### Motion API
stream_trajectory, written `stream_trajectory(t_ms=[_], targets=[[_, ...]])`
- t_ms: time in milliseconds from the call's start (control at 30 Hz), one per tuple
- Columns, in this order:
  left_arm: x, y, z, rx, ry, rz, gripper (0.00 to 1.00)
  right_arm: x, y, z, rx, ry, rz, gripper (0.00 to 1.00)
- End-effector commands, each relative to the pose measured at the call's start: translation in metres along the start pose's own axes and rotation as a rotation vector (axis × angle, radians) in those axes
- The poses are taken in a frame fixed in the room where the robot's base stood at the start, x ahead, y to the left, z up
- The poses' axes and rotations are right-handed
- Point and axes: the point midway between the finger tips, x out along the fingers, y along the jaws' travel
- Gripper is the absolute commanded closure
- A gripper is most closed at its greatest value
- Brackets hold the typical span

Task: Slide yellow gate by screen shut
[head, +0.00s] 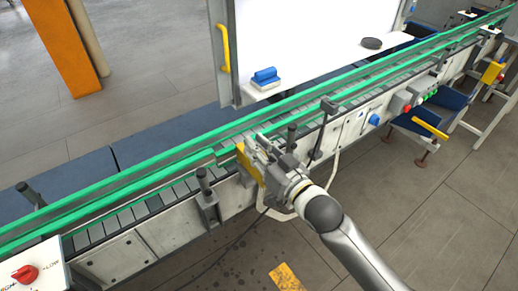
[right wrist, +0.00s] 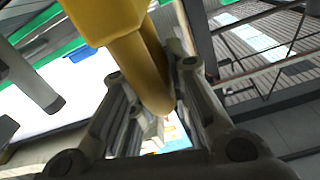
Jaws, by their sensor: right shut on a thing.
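The yellow gate (head: 247,162) is at the near side of the conveyor, in front of the white screen (head: 300,40). My right gripper (head: 262,150) is at the gate and covers part of it. In the right wrist view the gate's yellow block (right wrist: 103,18) is at the top, with a curved yellow handle (right wrist: 146,75) running down from it. The handle lies between the two fingers of my right gripper (right wrist: 152,72), which is shut on it. How far the gate stands across the belt cannot be told. My left gripper is not in view.
The conveyor with green side rails (head: 120,193) runs diagonally across the view. Black posts (head: 203,180) stand along its near side. A blue block (head: 265,76) sits by the screen. A red knob (head: 25,273) is at lower left. Floor at lower right is mostly free.

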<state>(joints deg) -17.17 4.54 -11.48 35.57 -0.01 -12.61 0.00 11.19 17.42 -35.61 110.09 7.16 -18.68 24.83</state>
Motion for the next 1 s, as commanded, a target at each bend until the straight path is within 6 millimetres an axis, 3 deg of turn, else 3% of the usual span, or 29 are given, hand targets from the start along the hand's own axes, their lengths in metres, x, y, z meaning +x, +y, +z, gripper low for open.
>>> stream_trajectory(t_ms=[300,700,733,800,867,1000], targets=[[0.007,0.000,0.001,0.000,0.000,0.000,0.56,0.053,-0.003,-0.001,0.011,0.005,-0.008,1.00],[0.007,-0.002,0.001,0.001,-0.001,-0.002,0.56,0.059,-0.004,-0.002,0.011,0.004,-0.009,1.00],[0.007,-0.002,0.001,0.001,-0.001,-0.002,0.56,0.059,-0.004,-0.002,0.011,0.004,-0.009,0.79],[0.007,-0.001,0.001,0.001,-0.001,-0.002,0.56,0.059,-0.004,-0.002,0.010,0.004,-0.009,0.70],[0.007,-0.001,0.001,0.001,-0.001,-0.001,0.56,0.059,-0.004,-0.002,0.009,0.004,-0.008,0.65],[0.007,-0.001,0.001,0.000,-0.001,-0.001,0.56,0.059,-0.002,-0.002,0.007,0.003,-0.005,0.65]])
